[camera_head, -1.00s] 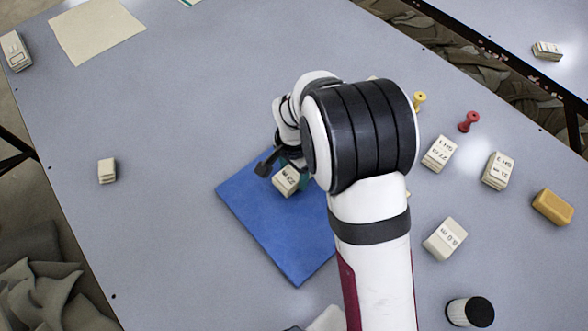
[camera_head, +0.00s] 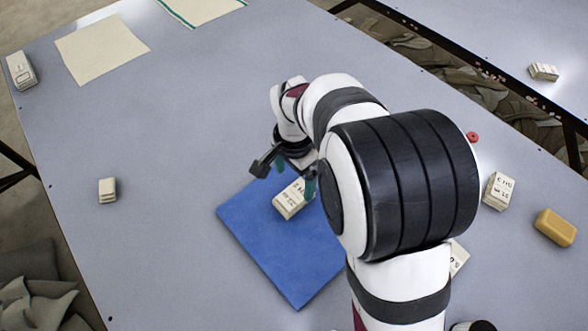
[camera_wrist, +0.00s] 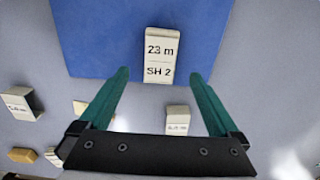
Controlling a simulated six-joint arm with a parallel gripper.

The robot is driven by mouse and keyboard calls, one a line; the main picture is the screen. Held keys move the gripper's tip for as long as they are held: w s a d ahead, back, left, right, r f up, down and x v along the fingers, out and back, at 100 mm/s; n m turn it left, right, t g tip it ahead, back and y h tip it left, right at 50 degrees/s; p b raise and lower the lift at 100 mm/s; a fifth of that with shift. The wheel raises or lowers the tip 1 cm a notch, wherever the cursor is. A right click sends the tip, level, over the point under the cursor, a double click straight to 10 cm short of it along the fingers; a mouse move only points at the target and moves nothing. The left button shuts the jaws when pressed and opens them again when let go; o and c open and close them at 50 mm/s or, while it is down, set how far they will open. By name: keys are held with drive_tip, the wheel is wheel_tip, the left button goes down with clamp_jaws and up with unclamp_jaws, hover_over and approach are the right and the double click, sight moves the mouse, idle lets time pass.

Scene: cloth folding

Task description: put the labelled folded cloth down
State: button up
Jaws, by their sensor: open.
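The labelled folded cloth (camera_head: 290,201) is a small cream bundle lying on the blue mat (camera_head: 255,225), near the mat's far edge. In the wrist view the cloth (camera_wrist: 161,50) reads "23 m" and "SH 2", and its near end reaches the edge of the mat (camera_wrist: 90,30). My gripper (camera_head: 286,172) is open, just beyond and above the cloth. In the wrist view its two teal fingers (camera_wrist: 158,76) stand apart with clear space on both sides of the cloth, touching nothing. My arm hides the right part of the mat.
Other folded bundles lie to the right (camera_head: 499,191) and left (camera_head: 107,190). A yellow block (camera_head: 555,228) lies at right. A flat cream cloth (camera_head: 102,48) and a white bundle (camera_head: 20,70) are at the far left.

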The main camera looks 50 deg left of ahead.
sight(294, 195)
drive_tip(key=w+d+r+m, duration=0.1)
drive_tip(key=w+d+r, duration=0.1)
drive_tip(key=d+r, duration=0.5)
drive_tip(key=w+d+r+m, duration=0.15)
drive_tip(key=d+r, duration=0.25)
drive_tip(key=d, duration=0.5)
drive_tip(key=s+d+m+y, duration=0.1)
drive_tip(key=s+d, duration=0.4)
drive_tip(key=d, duration=0.3)
drive_tip(key=s+d+m, duration=0.2)
drive_tip(key=s+d, duration=0.4)
drive_tip(key=d, duration=0.3)
drive_tip(key=shift+d+r+y, duration=0.3)
drive_tip(key=shift+r+y, duration=0.1)
drive_tip(key=shift+r, duration=0.05)
drive_tip(key=shift+o, duration=0.2)
